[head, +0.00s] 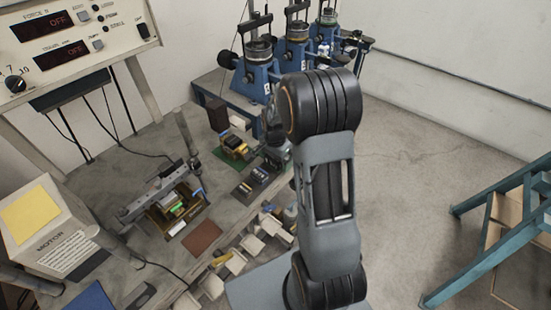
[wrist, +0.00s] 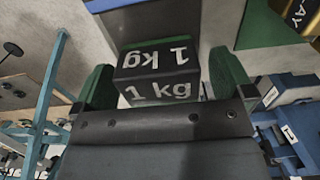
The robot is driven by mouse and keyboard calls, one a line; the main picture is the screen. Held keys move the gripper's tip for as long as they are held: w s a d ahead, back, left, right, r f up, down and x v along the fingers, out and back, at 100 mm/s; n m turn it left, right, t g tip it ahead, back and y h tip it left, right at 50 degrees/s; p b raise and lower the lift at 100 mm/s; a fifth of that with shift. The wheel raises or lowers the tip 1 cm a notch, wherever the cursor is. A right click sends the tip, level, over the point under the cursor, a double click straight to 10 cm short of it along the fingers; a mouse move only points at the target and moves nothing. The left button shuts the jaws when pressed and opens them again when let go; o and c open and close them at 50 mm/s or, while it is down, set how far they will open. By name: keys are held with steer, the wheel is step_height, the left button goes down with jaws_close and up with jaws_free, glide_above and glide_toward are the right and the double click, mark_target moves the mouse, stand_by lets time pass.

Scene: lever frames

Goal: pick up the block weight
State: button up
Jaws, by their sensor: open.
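The block weight (wrist: 157,74) is a dark block with "1 kg" in white on two faces. In the wrist view it lies between the two green fingers of my gripper (wrist: 161,66). The fingers are apart, one on each side of the block. A narrow gap shows at the left finger; whether the right finger touches the block I cannot tell. In the head view my arm hides most of the gripper, and I cannot make out the block for certain.
The bench (head: 140,180) is crowded. A lever frame (head: 168,200), a brown mat (head: 202,237) and a motor box (head: 50,235) stand at left. Blue stands (head: 262,75) line the back. A blue-green frame (head: 490,205) stands right, with clear floor (head: 415,160) between.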

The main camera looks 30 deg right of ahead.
steer(key=shift+f, duration=0.25)
steer(key=shift+c, duration=0.2)
steer(key=c, duration=1.7)
steer(key=shift+o, duration=0.2)
steer(key=shift+w+r, duration=0.1)
